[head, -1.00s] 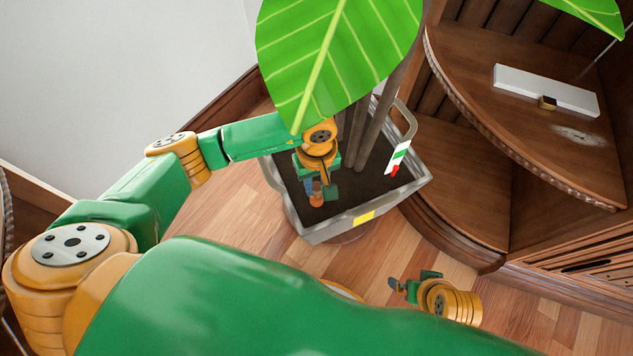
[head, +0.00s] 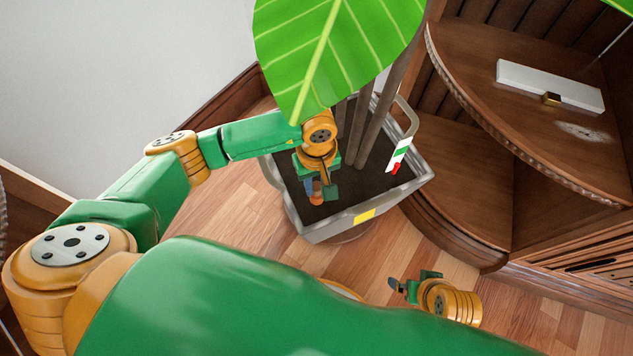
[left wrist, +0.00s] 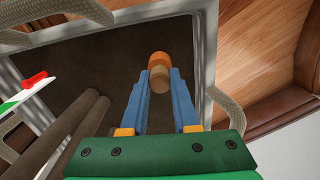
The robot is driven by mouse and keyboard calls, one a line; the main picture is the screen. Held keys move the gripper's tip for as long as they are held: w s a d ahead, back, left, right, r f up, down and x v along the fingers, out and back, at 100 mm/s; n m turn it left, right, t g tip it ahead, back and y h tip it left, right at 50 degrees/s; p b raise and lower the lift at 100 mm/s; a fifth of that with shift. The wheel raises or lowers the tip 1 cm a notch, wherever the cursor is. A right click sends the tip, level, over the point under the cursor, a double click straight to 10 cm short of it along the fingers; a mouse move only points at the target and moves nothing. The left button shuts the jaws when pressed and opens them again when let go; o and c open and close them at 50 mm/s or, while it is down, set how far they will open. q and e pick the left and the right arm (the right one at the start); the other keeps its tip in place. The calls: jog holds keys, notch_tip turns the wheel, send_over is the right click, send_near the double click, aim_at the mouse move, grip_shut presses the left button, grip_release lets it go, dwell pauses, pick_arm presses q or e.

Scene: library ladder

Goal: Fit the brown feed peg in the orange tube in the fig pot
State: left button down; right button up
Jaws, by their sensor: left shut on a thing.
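The fig pot (head: 330,231) is a grey square planter filled with dark soil. My left gripper (head: 316,188) reaches down into it, below the big leaf. In the left wrist view the blue fingers (left wrist: 160,85) are shut on the brown feed peg (left wrist: 159,80), whose round end shows between the tips. The orange tube (left wrist: 158,58) is right beyond the peg and in line with it; it shows in the head view (head: 316,199) too. I cannot tell whether the peg is inside the tube. My right gripper (head: 412,285) is low, right of the pot, its jaw gap unclear.
Fig stems (head: 372,125) rise beside my left gripper, and a large green leaf (head: 335,45) overhangs it. A white tag with green and red (head: 398,157) sits at the pot's right rim. A curved wooden shelf unit (head: 510,110) stands at right, holding a white box (head: 548,86).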

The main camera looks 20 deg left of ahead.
pick_arm(q)
jog(key=shift+f, duration=0.2)
jog(key=shift+c, duration=0.6)
grip_release()
jog(key=shift+r, duration=0.1)
notch_tip(320, 180, up, 6)
jog(key=p, duration=0.4)
